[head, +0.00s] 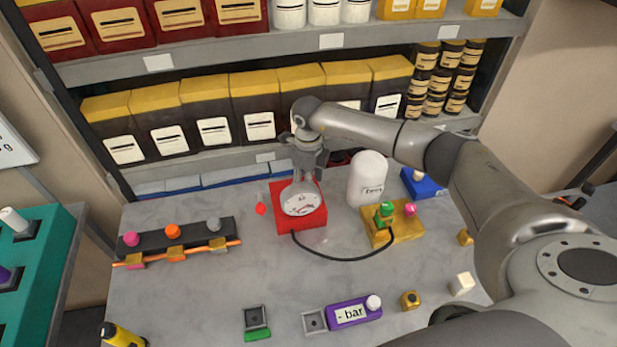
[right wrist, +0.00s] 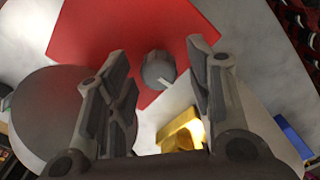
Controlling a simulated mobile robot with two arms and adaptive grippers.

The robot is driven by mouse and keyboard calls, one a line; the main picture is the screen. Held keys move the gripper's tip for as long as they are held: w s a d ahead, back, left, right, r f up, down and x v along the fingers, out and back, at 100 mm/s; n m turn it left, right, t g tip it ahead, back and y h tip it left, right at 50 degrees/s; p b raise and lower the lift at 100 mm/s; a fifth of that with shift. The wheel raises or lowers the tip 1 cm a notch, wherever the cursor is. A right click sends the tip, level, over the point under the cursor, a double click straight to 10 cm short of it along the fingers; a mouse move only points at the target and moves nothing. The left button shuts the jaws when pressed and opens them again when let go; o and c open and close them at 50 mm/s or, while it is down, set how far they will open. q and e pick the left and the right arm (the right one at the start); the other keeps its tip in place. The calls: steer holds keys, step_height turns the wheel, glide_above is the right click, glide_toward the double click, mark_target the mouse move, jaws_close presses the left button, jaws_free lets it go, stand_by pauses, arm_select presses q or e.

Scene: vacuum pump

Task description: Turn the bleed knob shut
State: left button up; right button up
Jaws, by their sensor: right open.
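The red pump unit (head: 284,218) stands on the grey bench, with a round white-faced gauge (head: 301,199) on it. My right gripper (head: 304,176) reaches down from above, over the red unit and behind the gauge. In the right wrist view, the small grey round knob (right wrist: 158,70) with a pale pointer line sits on the red surface (right wrist: 110,30). It shows between my two open fingers, and I see no finger touching it. In the head view the knob is hidden by the gripper and gauge. My left gripper is not in view.
A black hose joins the red unit to a yellow block (head: 408,226) with a green knob. A white jar (head: 367,178) stands right of the gripper. A dark rack (head: 190,235) lies left, and a purple "- bar" block (head: 354,313) in front. Loaded shelves rise behind.

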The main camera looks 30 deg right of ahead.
steer(key=shift+s+f, duration=0.1)
steer(key=shift+f, duration=0.1)
steer(key=shift+c, duration=1)
steer(key=c, duration=0.8)
steer(key=shift+c, duration=0.2)
